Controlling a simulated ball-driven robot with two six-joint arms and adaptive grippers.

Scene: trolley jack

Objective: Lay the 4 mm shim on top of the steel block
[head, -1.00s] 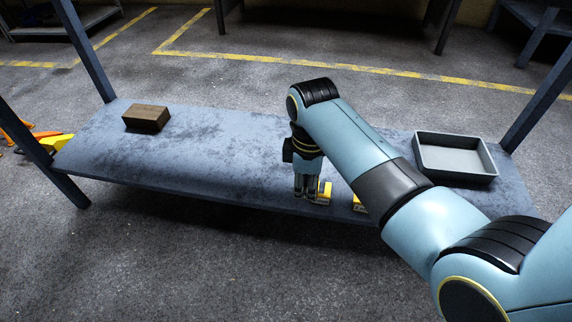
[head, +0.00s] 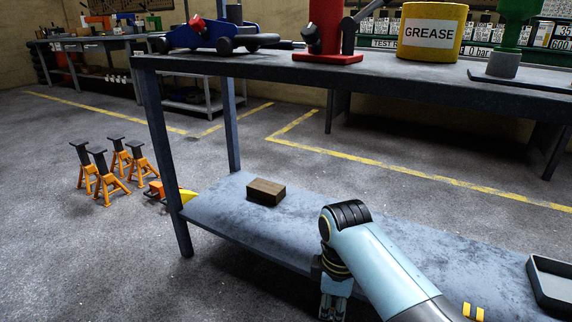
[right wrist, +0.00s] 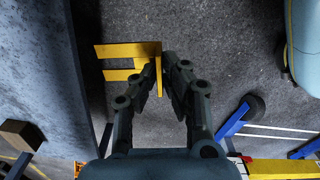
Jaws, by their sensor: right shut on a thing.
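My right gripper (head: 334,306) hangs low in the head view, near the front edge of the lower shelf. In the right wrist view my right gripper (right wrist: 165,72) is shut on a yellow forked shim (right wrist: 128,50), whose prongs point left. The shim's thickness cannot be read. Two yellow strips (head: 473,311) show on the shelf right of my right forearm. My left gripper is out of view.
The upper bench (head: 300,72) carries a blue trolley jack (head: 222,37), a red stand (head: 325,30) and a grease tub (head: 432,33). A brown block (head: 266,191) and a grey tray (head: 553,285) are on the lower shelf (head: 230,205). Orange stands (head: 108,175) are on the floor.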

